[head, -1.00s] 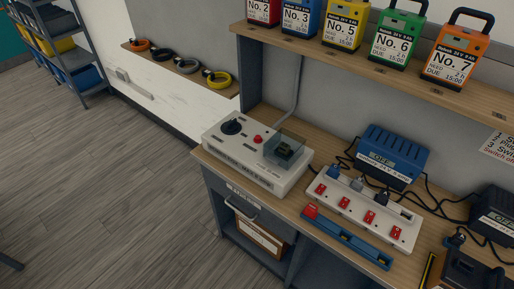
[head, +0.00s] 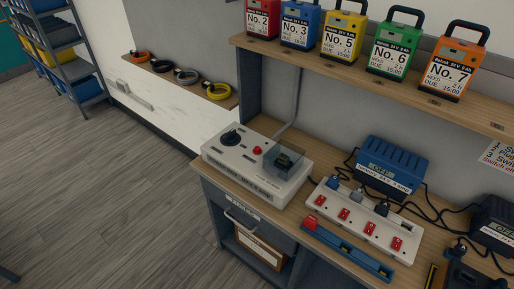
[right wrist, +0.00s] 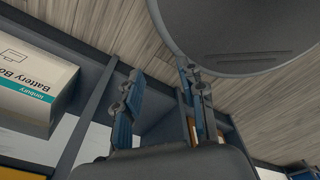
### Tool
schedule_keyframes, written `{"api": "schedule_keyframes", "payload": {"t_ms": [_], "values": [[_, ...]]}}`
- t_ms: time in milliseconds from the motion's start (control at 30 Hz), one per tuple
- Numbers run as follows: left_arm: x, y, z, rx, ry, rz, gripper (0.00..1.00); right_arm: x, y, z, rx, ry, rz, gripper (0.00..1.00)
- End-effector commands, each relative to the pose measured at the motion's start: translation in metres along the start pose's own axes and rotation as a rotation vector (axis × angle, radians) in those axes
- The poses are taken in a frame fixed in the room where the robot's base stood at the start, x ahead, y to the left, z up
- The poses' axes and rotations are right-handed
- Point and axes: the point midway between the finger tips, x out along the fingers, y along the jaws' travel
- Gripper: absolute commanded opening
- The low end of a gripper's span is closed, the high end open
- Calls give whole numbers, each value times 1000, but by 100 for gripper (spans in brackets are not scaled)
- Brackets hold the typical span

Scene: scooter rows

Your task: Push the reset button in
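A white control box (head: 254,169) sits on the left end of the wooden bench in the head view. On its top are a black rotary knob (head: 231,138), a small round red button (head: 257,150) and a clear cover (head: 285,158) over a dark part. The labels by the button are too small to read. No gripper is near the box. My right gripper (right wrist: 160,85) shows in the right wrist view, its two blue-grey fingers apart with nothing between them. It is not in the head view. My left gripper is in neither view.
A white power strip (head: 362,213) with red switches, a blue charger (head: 391,164) and a long blue holder (head: 346,248) lie right of the box. Numbered battery packs (head: 342,38) stand on the shelf above. Floor (head: 110,190) left of the bench is clear.

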Motion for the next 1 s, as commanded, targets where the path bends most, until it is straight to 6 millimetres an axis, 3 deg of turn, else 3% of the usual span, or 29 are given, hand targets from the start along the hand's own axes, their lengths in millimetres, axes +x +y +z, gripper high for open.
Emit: {"api": "schedule_keyframes", "payload": {"t_ms": [100, 300, 1000], "values": [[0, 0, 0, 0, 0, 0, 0, 0, 1, 0, -1, 0, 1, 40], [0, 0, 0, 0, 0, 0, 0, 0, 2, 1, -1, -1, 2, 0], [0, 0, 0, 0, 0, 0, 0, 0, 2, 1, -1, -1, 2, 0]]}}
